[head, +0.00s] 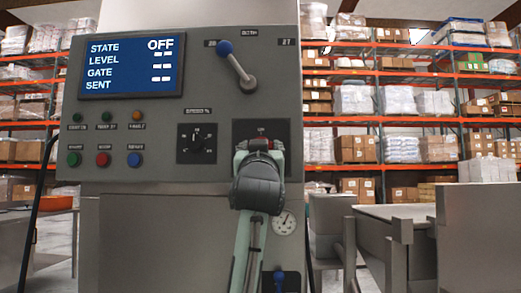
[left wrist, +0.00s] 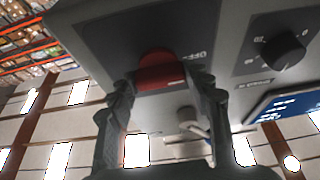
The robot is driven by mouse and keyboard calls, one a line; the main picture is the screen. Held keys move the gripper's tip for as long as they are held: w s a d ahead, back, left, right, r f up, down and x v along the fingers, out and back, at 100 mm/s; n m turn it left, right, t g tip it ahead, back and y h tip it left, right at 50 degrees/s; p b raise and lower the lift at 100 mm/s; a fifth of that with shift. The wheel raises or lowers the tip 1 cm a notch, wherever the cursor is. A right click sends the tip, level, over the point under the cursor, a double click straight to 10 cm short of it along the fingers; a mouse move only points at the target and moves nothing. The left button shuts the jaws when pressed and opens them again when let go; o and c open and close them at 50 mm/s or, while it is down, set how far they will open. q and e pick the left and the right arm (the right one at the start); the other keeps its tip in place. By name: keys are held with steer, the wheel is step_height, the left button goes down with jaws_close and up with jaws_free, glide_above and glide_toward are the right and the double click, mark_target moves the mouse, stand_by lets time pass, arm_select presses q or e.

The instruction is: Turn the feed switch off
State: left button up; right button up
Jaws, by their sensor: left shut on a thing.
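The feed switch has a red handle (head: 258,143) on a dark square plate (head: 240,132) at the lower right of the grey panel. In the left wrist view the red handle (left wrist: 160,68) sits between the two fingers, with an "OFF" label on the plate to its right. My left gripper (head: 258,152) is shut on the red handle, its arm rising from below and hiding part of the plate. The screen (head: 132,66) reads STATE OFF, with dashes beside LEVEL, GATE and SENT. My right gripper is in neither view.
A blue-knobbed lever (head: 236,65) stands above the switch, and a black dial (head: 197,143) is to its left. Several coloured buttons (head: 103,159) are further left. A gauge (head: 284,222) is close below right. Grey metal tables (head: 400,213) stand at the right.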

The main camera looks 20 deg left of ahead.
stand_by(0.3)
arm_select(q)
steer(key=o, duration=1.1)
steer(key=shift+o, duration=0.3)
steer(key=v, duration=1.2)
steer(key=shift+r, duration=0.1)
